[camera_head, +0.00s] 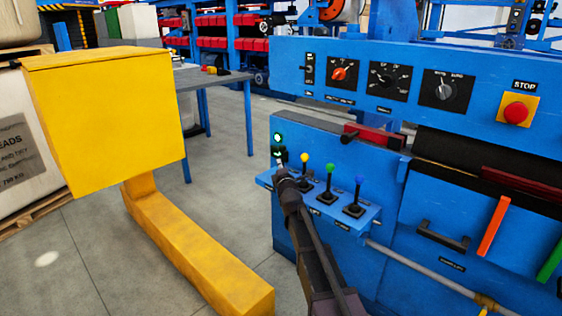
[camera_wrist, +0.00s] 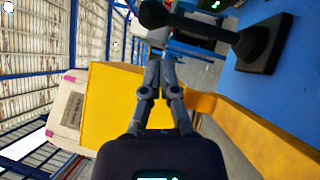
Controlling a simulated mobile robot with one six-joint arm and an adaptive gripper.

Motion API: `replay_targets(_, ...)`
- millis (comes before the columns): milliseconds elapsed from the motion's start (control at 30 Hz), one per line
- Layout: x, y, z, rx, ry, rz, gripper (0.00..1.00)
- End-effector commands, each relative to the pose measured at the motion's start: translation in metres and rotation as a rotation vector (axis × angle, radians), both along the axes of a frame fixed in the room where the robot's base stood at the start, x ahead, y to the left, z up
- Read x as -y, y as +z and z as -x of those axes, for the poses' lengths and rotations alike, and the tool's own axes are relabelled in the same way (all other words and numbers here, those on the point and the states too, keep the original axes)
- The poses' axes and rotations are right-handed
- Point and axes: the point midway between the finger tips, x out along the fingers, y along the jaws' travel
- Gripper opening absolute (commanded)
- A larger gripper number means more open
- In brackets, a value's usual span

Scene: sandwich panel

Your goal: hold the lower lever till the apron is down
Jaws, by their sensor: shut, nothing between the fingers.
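My gripper (camera_head: 284,178) is shut and empty, its tip at the left end of the small blue lever shelf (camera_head: 372,216). In the wrist view the closed fingertips (camera_wrist: 157,56) are close to a black-knobbed lever (camera_wrist: 205,28); whether they touch it I cannot tell. On the shelf stand levers with a yellow knob (camera_head: 304,157), a green knob (camera_head: 331,168) and a blue knob (camera_head: 359,180). Their labels are too small to read, so I cannot tell which is the lower lever. I cannot pick out the apron for certain.
A green lamp (camera_head: 278,137) is lit above the shelf. The blue control panel (camera_head: 420,70) carries knobs and a red stop button (camera_head: 516,112). A grey rail (camera_head: 425,276) runs below. A yellow post (camera_head: 105,115) with a floor beam (camera_head: 200,262) stands left; grey floor lies between.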

Motion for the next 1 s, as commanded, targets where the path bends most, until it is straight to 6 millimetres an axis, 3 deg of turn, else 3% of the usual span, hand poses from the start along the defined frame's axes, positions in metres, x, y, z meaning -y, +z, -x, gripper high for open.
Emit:
replay_targets(100, 0.004, -0.005, 0.026, 0.000, 0.000, 0.000, 0.00)
replay_targets(400, 0.011, -0.010, 0.063, 0.000, -0.002, 0.000, 0.00)
replay_targets(1000, 0.013, -0.011, 0.072, -0.001, -0.004, -0.002, 0.00)
